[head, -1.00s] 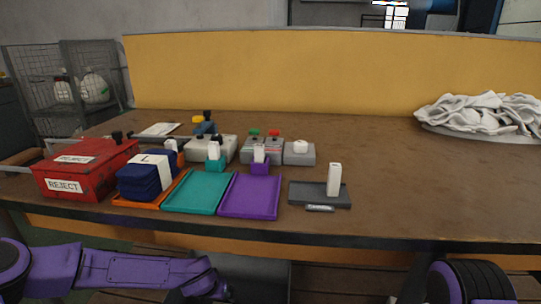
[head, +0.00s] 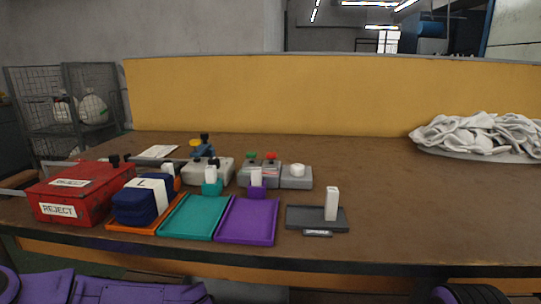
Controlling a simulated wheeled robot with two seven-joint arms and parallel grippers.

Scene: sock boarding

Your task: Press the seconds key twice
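I cannot read any label, so I cannot tell which is the seconds key. No button is being touched. Purple parts of my arms show at the bottom edge, below the table's front edge. Both of my grippers are out of view.
Teal (head: 193,217) and purple (head: 247,222) trays lie in front of the keys, beside a blue bundle marked L (head: 140,203) and a red REJECT box (head: 77,194). A dark tray (head: 303,217) holds a white block. White cloth (head: 480,134) lies at right. The centre-right table is clear.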

